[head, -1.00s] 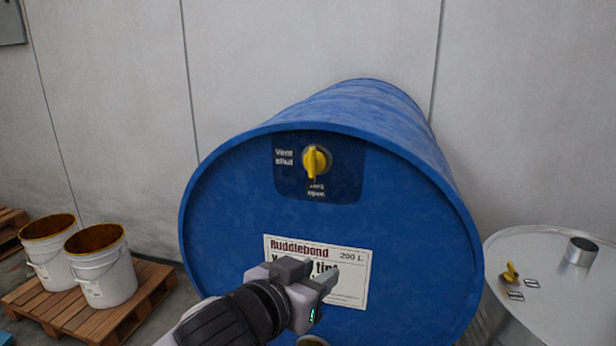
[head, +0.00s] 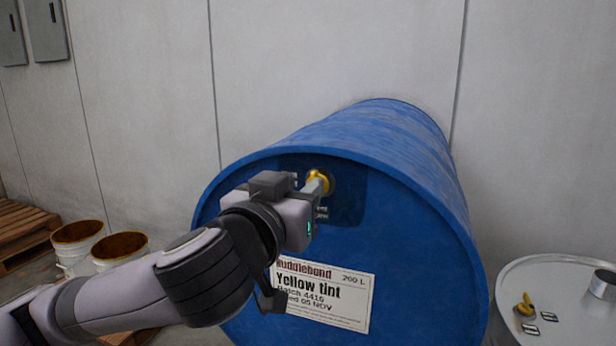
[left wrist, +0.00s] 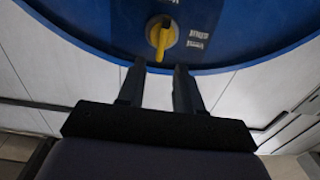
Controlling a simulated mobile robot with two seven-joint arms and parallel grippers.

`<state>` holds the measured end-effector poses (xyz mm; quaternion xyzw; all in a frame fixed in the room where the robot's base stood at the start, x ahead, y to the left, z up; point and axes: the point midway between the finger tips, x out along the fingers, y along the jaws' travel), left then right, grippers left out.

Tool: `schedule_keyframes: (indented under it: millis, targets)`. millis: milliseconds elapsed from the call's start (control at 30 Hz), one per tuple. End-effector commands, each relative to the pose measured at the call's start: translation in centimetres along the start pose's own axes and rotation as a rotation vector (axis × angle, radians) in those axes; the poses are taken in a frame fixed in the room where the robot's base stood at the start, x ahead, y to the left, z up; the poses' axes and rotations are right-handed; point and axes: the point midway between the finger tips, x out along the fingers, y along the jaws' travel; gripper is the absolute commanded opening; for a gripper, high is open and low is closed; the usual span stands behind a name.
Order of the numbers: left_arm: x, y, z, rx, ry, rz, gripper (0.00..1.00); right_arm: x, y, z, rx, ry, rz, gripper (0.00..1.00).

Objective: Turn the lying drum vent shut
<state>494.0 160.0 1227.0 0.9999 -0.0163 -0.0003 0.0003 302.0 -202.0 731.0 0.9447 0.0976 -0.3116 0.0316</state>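The blue drum (head: 420,250) lies on its side with its round end facing me. Its yellow vent knob (head: 318,175) sits on a dark panel near the top of that end, partly hidden by my left gripper (head: 322,186). In the left wrist view the knob (left wrist: 163,35) shows whole, its lever pointing down the picture towards the gap between the fingertips. My left gripper (left wrist: 160,67) is open, one finger to each side of the lever's line; I cannot tell whether either touches. The panel's lettering is mostly hidden in the head view. My right gripper is not in view.
A pale round drum top (head: 560,315) at right carries a small yellow knob (head: 525,304) and a metal cup (head: 603,284). White buckets (head: 78,240) stand at left near wooden pallets (head: 25,235). A plain wall is close behind the drum.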

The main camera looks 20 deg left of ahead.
Motion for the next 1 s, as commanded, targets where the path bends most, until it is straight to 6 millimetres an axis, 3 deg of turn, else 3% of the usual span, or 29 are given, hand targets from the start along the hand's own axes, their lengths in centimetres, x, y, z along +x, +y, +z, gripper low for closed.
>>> schedule_keyframes:
  millis: [300,667,800,1000]
  targets:
    - [3.4,0.0,-0.1,0.000,0.001,0.000,0.35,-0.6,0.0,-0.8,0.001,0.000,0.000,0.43]
    - [3.9,0.0,0.0,0.001,0.001,0.001,0.35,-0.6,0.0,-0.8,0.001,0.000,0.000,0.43]
    - [3.9,0.0,0.0,0.000,0.001,0.001,0.00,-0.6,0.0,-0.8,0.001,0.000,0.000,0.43]
    - [3.9,0.0,0.0,0.002,0.000,0.002,0.00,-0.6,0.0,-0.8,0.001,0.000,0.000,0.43]
